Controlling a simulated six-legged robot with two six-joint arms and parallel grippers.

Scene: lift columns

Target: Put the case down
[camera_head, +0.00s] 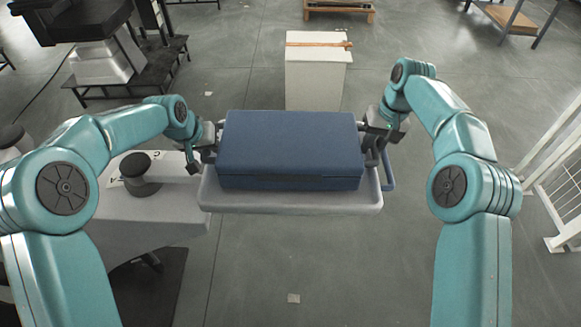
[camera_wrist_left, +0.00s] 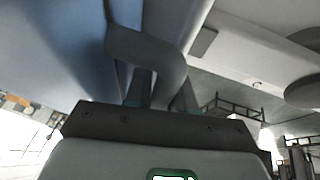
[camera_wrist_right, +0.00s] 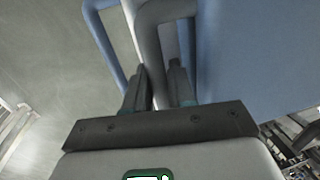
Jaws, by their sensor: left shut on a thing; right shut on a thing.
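The blue case (camera_head: 290,148) is a closed box, level, in front of me in the head view. It is over a grey tray-like top (camera_head: 290,202) with a raised rim; I cannot tell whether it touches that top. My left gripper (camera_head: 205,150) is at the case's left end, shut on a grey loop handle, which shows in the left wrist view (camera_wrist_left: 150,48). My right gripper (camera_head: 376,147) is at the right end, shut on a similar grey handle seen in the right wrist view (camera_wrist_right: 150,25). The case's underside is hidden.
A blue bar handle (camera_head: 388,172) sticks out right of the grey top. A grey table (camera_head: 165,212) with a dark knob (camera_head: 136,165) stands close at left. A white box (camera_head: 316,78) with an orange strap stands beyond the case. A white railing (camera_head: 562,185) is at right.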

